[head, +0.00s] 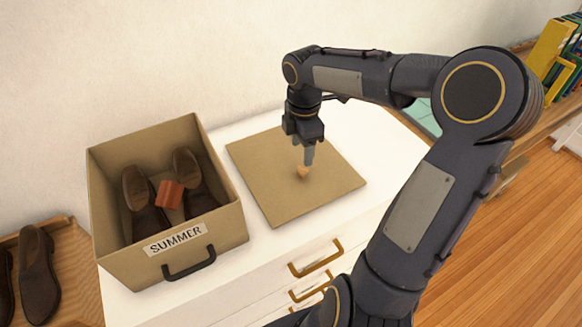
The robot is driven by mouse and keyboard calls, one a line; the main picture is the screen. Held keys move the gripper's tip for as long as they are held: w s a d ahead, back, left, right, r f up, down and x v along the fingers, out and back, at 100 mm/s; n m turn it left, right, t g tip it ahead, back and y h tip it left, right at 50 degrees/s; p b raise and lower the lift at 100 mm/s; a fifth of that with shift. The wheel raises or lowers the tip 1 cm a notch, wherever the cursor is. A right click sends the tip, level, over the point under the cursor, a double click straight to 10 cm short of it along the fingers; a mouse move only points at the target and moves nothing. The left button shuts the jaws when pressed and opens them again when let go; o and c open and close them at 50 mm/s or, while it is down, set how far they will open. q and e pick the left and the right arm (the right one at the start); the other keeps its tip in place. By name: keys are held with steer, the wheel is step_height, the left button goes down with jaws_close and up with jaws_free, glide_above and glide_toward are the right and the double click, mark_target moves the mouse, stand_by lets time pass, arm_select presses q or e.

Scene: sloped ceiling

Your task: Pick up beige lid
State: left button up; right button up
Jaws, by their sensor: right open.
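The beige lid (268,182) lies flat on the white dresser top, right of the open box. A small tan knob (302,172) stands near its middle. My right gripper (308,160) points straight down over the lid, with its fingertips right at or just above the knob. From this angle the fingers overlap, and I cannot tell whether they touch the knob. The gripper is open. My left gripper is not in view.
An open beige box (222,226) labelled SUMMER, holding brown shoes (140,190) and a reddish block (170,194), stands close left of the lid. The white dresser (262,262) has brass handles in front. Books (552,50) stand far right.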

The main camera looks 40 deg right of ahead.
mark_target(303, 169)
steer(key=shift+w+d+f+n, duration=0.6)
steer(key=shift+w+d+f, duration=0.05)
steer(key=shift+d+f, duration=0.15)
step_height(303, 169, down, 8)
steer(key=shift+r+p, duration=0.2)
steer(key=shift+p, duration=0.3)
steer(key=shift+c, duration=0.5)
jaws_close()
